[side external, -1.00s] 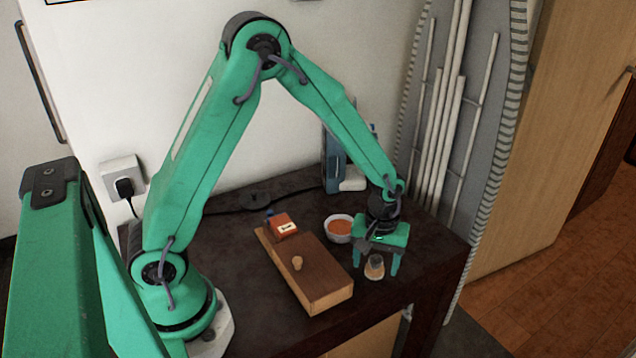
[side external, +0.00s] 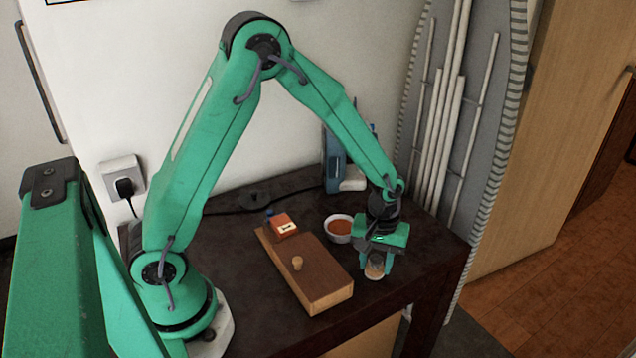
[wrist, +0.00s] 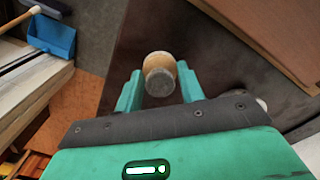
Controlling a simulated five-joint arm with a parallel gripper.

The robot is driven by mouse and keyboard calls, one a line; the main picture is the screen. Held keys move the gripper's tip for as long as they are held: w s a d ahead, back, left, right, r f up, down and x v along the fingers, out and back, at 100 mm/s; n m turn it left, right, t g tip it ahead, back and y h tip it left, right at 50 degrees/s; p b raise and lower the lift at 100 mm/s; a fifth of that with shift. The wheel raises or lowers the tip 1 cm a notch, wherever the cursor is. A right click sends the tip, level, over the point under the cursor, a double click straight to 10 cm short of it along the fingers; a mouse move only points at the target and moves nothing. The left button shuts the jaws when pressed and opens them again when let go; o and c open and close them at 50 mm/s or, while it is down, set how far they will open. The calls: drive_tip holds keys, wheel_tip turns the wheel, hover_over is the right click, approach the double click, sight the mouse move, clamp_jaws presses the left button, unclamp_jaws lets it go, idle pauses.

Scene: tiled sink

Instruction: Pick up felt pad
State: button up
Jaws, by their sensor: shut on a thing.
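A small round pad-like piece (side external: 375,270) with a pale wooden body and a grey face stands on the dark table near its right front edge. I take it to be the felt pad. In the wrist view it (wrist: 159,76) sits between the two green fingers. My gripper (side external: 377,262) points down over it and is shut on it, with one finger on each side. It also shows in the wrist view (wrist: 158,90). The fingers hide part of the piece in the side view. I cannot tell whether its underside touches the table.
A brown wooden block (side external: 315,280) with a small tan knob (side external: 297,263) lies left of my gripper. An orange box (side external: 284,224) stands at its far end. A white bowl with orange contents (side external: 339,229) stands close behind the gripper. The table front (side external: 375,298) is bare.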

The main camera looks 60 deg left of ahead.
sight(377, 258)
drive_tip(key=shift+r, duration=0.1)
drive_tip(key=shift+r, duration=0.8)
wheel_tip(377, 258, up, 2)
drive_tip(key=shift+r, duration=0.1)
drive_tip(key=s+d+r, duration=0.7)
drive_tip(key=d, duration=0.2)
drive_tip(key=shift+s, duration=0.2)
drive_tip(key=shift+o, duration=1)
drive_tip(key=shift+c, duration=0.6)
